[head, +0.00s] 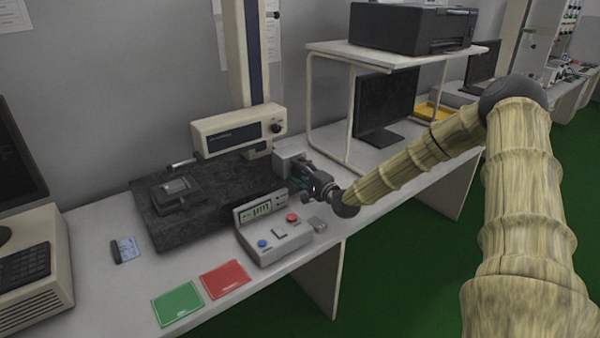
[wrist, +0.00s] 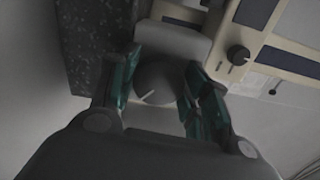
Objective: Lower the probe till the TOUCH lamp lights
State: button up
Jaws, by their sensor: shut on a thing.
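The probe (head: 183,164) sticks out to the left from the beige carriage (head: 238,131) on the column. It is above the dark granite slab (head: 215,205), near a grey stepped block (head: 176,193). My gripper (head: 302,173) is at the slab's right side, against a grey housing (head: 288,161). In the wrist view the teal-padded fingers are shut on a round dark knob (wrist: 155,80) with a white mark. The control box (head: 275,243) has a lit display, a blue button and a red button. I cannot make out the TOUCH lamp or the probe tip's gap.
A green card (head: 178,303) and a red card (head: 225,279) lie at the bench's front edge. A small grey object (head: 317,224) is right of the control box. A white shelf (head: 400,55) with a printer stands behind, over a monitor (head: 384,105).

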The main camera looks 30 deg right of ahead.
jog(key=o, duration=1)
jog(key=shift+s+d, duration=0.1)
jog(key=shift+d, duration=0.2)
jog(key=shift+a, duration=0.1)
jog(key=shift+a, duration=0.1)
jog(key=shift+s+d+f, duration=0.1)
jog(key=shift+s+d, duration=0.1)
jog(key=shift+s, duration=1.75)
jog(key=shift+s+d+r, duration=0.1)
jog(key=shift+s+d, duration=0.05)
jog(key=shift+s, duration=1.85)
jog(key=shift+s+d+f, duration=0.1)
jog(key=shift+s+d, duration=0.1)
jog(key=shift+s, duration=1.75)
